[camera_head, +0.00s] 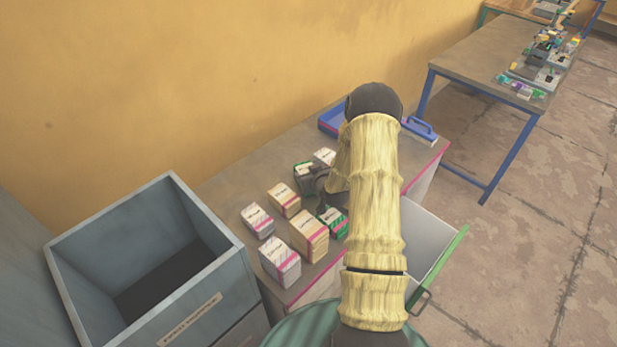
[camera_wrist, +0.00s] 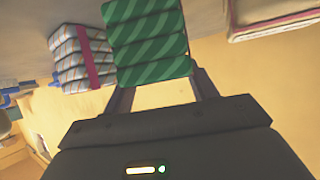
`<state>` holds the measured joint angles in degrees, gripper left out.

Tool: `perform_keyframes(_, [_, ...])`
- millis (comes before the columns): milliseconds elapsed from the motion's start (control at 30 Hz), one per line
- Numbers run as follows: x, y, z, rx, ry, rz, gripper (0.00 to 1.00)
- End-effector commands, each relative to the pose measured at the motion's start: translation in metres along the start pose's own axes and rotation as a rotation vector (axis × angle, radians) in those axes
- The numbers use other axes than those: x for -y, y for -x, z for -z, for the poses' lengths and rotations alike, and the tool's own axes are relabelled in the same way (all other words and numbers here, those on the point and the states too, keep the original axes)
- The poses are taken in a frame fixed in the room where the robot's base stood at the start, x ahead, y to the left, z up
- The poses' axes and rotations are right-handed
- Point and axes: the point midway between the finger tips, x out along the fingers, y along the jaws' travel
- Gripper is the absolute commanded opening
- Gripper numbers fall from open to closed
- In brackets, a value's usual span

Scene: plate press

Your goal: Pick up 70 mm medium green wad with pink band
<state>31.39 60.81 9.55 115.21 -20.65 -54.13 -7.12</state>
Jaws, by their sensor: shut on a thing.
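A green wad with lighter diagonal stripes (camera_wrist: 148,45) sits between the two fingers of my gripper (camera_wrist: 160,86) in the wrist view. My gripper is shut on it. In the head view this looks like the dark green wad (camera_head: 303,182) in the back part of the group, and my gripper (camera_head: 318,180) partly covers it. I cannot make out a pink band on its visible side. A second green wad (camera_head: 335,222) with a pale top stands nearer the front, partly behind my arm.
Several pale wads with pink bands stand close by, including a striped one (camera_wrist: 72,60) beside the held wad and a cream one (camera_head: 309,236). A blue tray (camera_head: 331,122) lies behind. A grey bin (camera_head: 215,290) is at left and an open drawer (camera_head: 440,255) at right.

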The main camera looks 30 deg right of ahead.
Motion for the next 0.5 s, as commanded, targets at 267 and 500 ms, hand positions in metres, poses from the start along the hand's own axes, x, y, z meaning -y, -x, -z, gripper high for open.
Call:
perform_keyframes(267, [0.0, 0.021, 0.04, -0.006, 0.002, -0.001, 0.34])
perform_keyframes(500, [0.0, 0.037, 0.069, -0.003, 0.002, 0.0, 0.34])
